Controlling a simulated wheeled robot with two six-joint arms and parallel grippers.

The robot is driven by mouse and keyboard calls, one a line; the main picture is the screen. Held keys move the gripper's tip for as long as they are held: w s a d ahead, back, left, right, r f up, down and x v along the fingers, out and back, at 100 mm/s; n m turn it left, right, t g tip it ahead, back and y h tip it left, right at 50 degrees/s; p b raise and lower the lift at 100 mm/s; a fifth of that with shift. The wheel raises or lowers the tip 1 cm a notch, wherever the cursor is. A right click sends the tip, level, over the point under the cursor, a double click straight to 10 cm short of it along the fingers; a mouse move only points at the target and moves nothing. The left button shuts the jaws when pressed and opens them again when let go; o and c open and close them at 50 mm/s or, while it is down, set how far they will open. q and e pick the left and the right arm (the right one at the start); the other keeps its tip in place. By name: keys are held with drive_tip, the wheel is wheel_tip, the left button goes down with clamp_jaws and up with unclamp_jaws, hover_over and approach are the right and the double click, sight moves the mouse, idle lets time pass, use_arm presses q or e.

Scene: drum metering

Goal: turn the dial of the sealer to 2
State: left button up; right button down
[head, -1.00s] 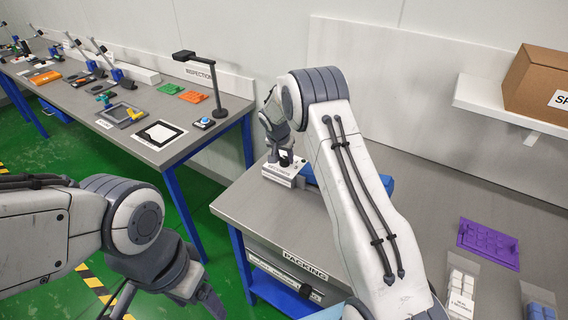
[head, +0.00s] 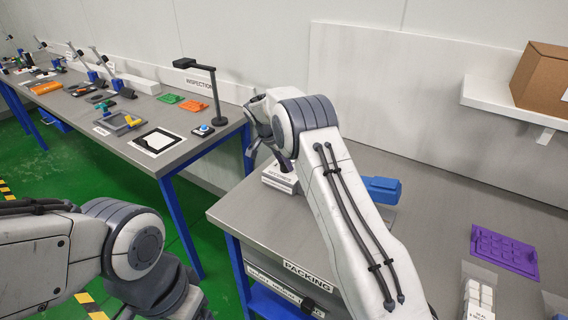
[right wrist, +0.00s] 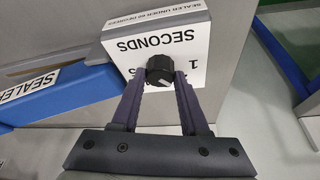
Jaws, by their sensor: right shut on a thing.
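The sealer is a white box (head: 279,181) with a blue arm (head: 382,189) on the packing table; my right arm hides part of it. In the right wrist view its white face (right wrist: 196,48) reads "SECONDS", with a "1" beside the black dial (right wrist: 160,69). My right gripper (right wrist: 160,80) is shut on the dial, one finger on each side. The dial's pointer setting is not readable. In the head view the right gripper (head: 285,160) is at the box, partly hidden by its arm. My left gripper's fingers are cut off at the bottom edge.
The packing table (head: 440,205) also holds a purple tray (head: 504,250) and clear packs at right. A cardboard box (head: 540,78) sits on a wall shelf. An inspection table (head: 150,120) with a lamp (head: 213,90) stands at left, across a floor gap.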

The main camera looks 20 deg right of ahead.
idle(0.3)
drive_tip(key=shift+c, duration=2)
unclamp_jaws()
drive_tip(key=b+v, duration=0.1)
drive_tip(key=v, duration=0.9)
drive_tip(key=shift+r, duration=0.25)
drive_tip(key=shift+a, duration=0.1)
